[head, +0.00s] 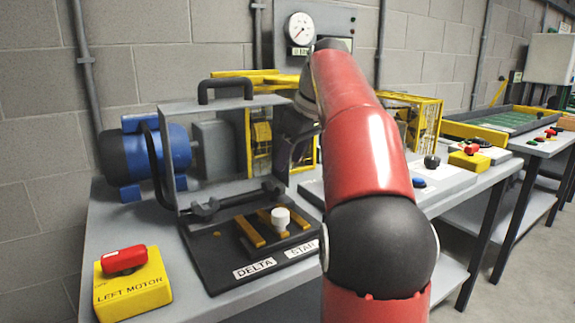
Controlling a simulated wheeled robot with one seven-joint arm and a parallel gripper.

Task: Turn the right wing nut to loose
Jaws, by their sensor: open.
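Two dark wing nuts show low on the front of the grey guard frame (180,108) with a black handle on top. The left wing nut (205,208) is at the frame's lower left corner. The right wing nut (272,191) is near its lower right corner, small and dark. Its exact angle is hard to read, and I see no tight or loose marking beside it. My red arm rises to the right of the guard, and its dark wrist bends over behind the frame's upper right. My gripper's fingers are hidden, so I cannot place them against the nut.
A black board (210,262) marked DELTA and STAR carries orange links and a white knob (280,217). A yellow LEFT MOTOR switch box (132,290) with a red handle stands front left. A blue motor (155,155) is behind. My arm hides part of the bench to the right.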

